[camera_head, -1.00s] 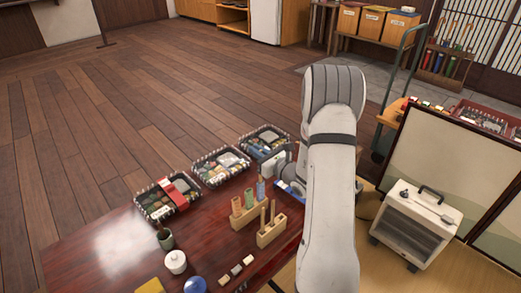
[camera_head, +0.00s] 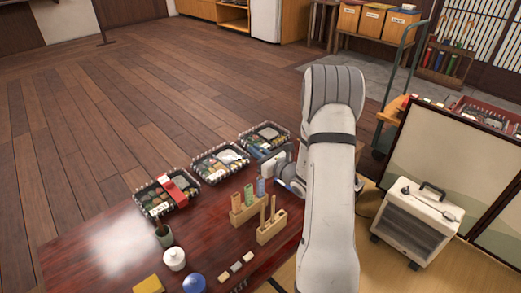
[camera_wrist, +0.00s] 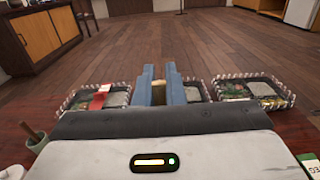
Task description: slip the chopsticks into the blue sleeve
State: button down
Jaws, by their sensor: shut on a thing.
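My gripper (camera_wrist: 160,78) shows in the wrist view as two blue fingers, shut on a small tan piece (camera_wrist: 158,97) that looks like chopsticks seen nearly end-on. In the head view my wrist and gripper are just beyond the sleeve rack, near the lunch boxes. The blue sleeve (camera_head: 261,188) stands upright in a wooden rack with two orange-tan sleeves (camera_head: 242,201) to its left. A second wooden rack (camera_head: 271,231) in front holds two upright tan chopstick pieces (camera_head: 268,209). My arm hides the table to the right of the racks.
Lunch boxes (camera_head: 221,164) line the far table edge. The glossy table (camera_head: 105,245) is clear at left.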

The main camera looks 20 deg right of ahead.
jog(key=c, duration=1.4)
grip_release()
jog(key=shift+c, duration=0.2)
jog(key=shift+o, duration=0.3)
jog(key=o, duration=0.4)
jog(key=shift+o, duration=0.2)
jog(key=shift+s, duration=0.1)
jog(key=shift+s, duration=0.1)
